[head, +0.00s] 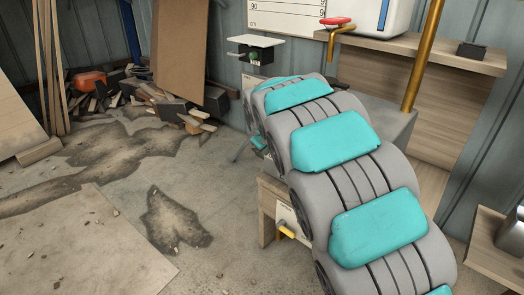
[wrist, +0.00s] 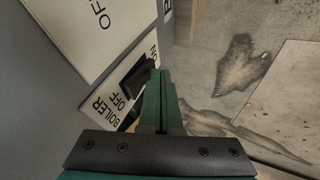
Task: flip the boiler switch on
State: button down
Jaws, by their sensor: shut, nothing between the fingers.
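The boiler switch (wrist: 135,78) is a black switch on a white plate (wrist: 104,112) marked BOILER, OFF and ON in the wrist view. ON is at the upper end of the plate, OFF nearer the bottom. My gripper (wrist: 161,74) is shut and empty, its green fingers pressed together. The fingertips are right beside the switch and cover part of its right side. I cannot tell whether they touch it or which way it is tipped. In the head view my arm hides the switch, and I cannot make out the fingers clearly.
A larger white plate (wrist: 88,30) with an OFF label is beside the boiler plate. In the head view, a yellow-handled valve (head: 286,231) is below my arm, and a yellow pipe (head: 424,55) rises at right. Scrap wood (head: 150,98) lies at back left.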

dwell(0.3)
jog(key=shift+w+d+f, duration=0.1)
dwell(0.3)
jog(key=shift+r, duration=0.9)
